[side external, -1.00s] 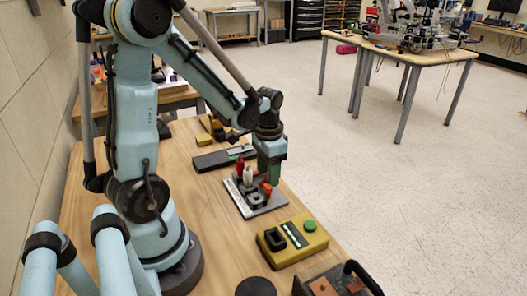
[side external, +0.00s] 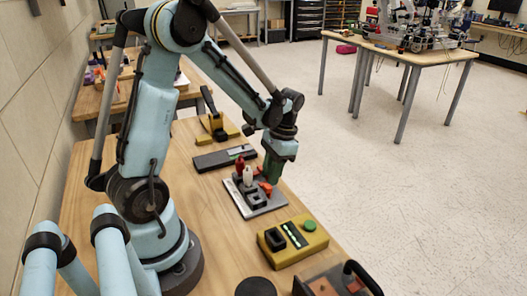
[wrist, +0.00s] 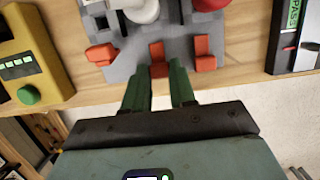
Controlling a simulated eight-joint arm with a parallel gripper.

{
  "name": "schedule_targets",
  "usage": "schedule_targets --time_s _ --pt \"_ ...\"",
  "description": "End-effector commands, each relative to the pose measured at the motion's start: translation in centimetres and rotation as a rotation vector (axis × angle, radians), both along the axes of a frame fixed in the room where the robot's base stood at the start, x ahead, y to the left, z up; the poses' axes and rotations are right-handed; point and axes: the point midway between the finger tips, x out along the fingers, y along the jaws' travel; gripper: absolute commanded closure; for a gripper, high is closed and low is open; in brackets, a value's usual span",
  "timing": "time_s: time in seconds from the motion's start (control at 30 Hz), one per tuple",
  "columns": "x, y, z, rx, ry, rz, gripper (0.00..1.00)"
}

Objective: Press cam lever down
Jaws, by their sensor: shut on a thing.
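A grey fixture plate (side external: 266,209) lies on the wooden table and carries orange parts, a white and a red peg, and a black block. An orange lever-like tab (wrist: 157,80) near the plate's edge sits between my fingertips in the wrist view. My gripper (wrist: 160,84) has green fingers and is shut on this tab; the contact itself is partly hidden. In the side view, my gripper (side external: 272,177) points down at the plate's far right edge. Another orange tab (wrist: 203,52) stands to the right in the wrist view, and an orange piece (wrist: 101,54) lies to the left.
A yellow box (side external: 292,242) with a green button stands on the near side of the plate. A dark flat device (side external: 215,160) lies behind, with a yellow-based, black-handled lever (side external: 217,128) farther back. The table's edge is close on the right.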

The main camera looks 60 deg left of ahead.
Motion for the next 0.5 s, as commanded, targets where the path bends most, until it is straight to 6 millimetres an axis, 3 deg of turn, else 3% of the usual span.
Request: schedule_targets --time_s 0.4,0.43,0.5 --pt "0.09 0.00 -0.09 0.001 0.031 0.001 1.00" --pt "0.09 0.00 -0.09 0.001 0.031 0.001 0.72" --pt "0.09 0.00 -0.09 0.001 0.031 0.001 0.61"
